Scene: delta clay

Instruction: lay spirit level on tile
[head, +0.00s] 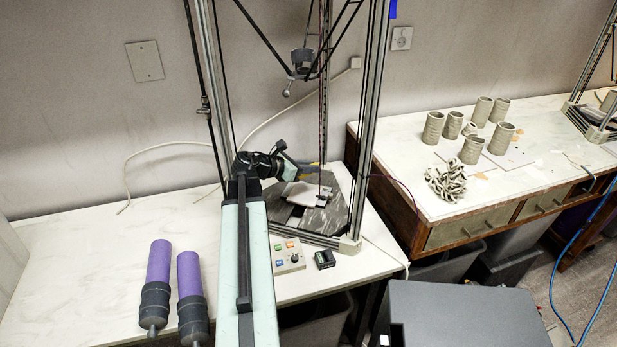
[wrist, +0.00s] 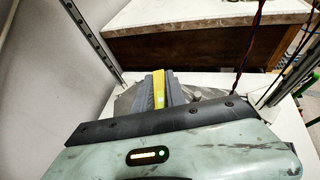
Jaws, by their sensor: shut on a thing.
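The yellow spirit level (head: 311,167) shows only as a small strip at the end of my gripper (head: 303,166) in the head view. In the wrist view, the spirit level (wrist: 159,88) is clearer, held between the two grey fingers of my gripper (wrist: 158,93). My gripper is shut on it. The pale tile (head: 300,195) lies on the dark printer bed, just in front of and below my gripper in the head view. The gap between level and tile is hard to judge. I cannot make out the tile in the wrist view.
The printer's metal posts (head: 366,120) stand around the bed, and its print head (head: 302,58) hangs above. A button box (head: 287,255) and two purple tubes (head: 159,262) are on the table. Clay cups (head: 433,127) stand on the right table.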

